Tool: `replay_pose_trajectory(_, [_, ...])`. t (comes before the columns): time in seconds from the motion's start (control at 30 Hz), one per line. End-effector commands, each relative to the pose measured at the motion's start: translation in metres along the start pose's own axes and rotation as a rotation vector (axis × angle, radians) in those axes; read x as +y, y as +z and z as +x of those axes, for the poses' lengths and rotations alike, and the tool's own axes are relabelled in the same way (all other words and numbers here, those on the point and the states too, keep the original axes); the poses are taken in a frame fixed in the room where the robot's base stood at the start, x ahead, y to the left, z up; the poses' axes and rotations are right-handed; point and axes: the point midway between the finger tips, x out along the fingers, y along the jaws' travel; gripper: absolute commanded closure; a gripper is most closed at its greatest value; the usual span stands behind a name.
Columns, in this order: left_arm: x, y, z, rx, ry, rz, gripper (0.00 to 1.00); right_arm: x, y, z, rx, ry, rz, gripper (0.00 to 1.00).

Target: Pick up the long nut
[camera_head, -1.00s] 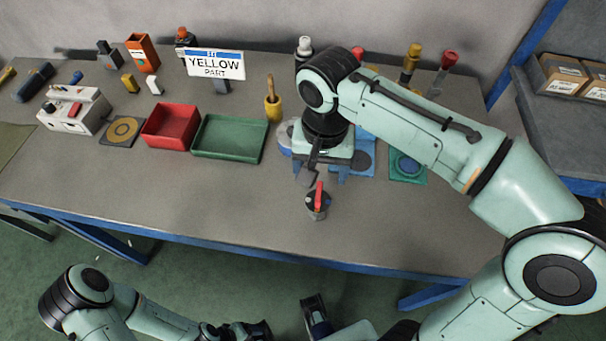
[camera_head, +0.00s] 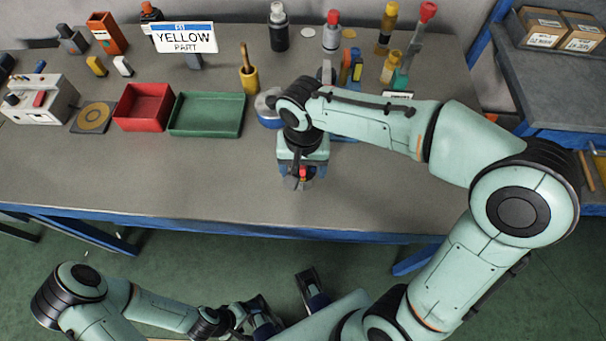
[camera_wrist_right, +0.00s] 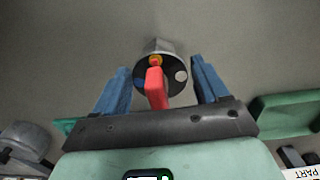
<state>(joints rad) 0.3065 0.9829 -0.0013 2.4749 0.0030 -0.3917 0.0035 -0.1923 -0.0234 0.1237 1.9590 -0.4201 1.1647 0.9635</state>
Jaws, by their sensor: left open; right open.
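I cannot make out a long nut for certain. A short grey cylinder (camera_wrist_right: 160,47) with a red lever (camera_wrist_right: 156,88) and small yellow, white and blue spots on its dark top stands on the table. My right gripper (camera_wrist_right: 160,66) is open, its two blue fingers on either side of the red lever, with gaps on both sides. In the head view my right gripper (camera_head: 300,172) is low over the table's front part and largely hides the cylinder (camera_head: 292,183). My left gripper (camera_head: 284,304) is open and empty in front of the table, below its edge.
A red bin (camera_head: 144,106) and a green tray (camera_head: 207,114) stand left of my right gripper. A yellow holder (camera_head: 250,78) is behind, with several bottles at the back. A sign (camera_head: 185,38) reads YELLOW PART. The table's front left (camera_head: 130,170) is clear.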

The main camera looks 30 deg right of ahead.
Motion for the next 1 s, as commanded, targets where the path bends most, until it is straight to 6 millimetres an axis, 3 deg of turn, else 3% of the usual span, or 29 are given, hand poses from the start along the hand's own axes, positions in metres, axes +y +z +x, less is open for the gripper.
replay_pose_trajectory(0.3, [0.000, -0.001, 0.001, 0.003, 0.001, 0.001, 0.22, 0.000, 0.000, 0.007, 0.001, 0.000, 0.001, 0.27])
replay_pose_trajectory(0.5, [0.000, -0.001, 0.001, 0.003, 0.001, 0.001, 0.22, 0.000, 0.000, 0.007, 0.001, 0.000, 0.001, 0.92])
replay_pose_trajectory(0.83, [0.000, -0.001, 0.000, 0.002, 0.000, 0.000, 0.22, 0.000, 0.000, 0.004, 0.003, -0.002, 0.000, 0.94])
replay_pose_trajectory(1.0, [0.001, 0.001, -0.002, -0.001, 0.000, 0.000, 0.22, -0.001, -0.001, -0.011, 0.004, -0.003, 0.000, 0.94])
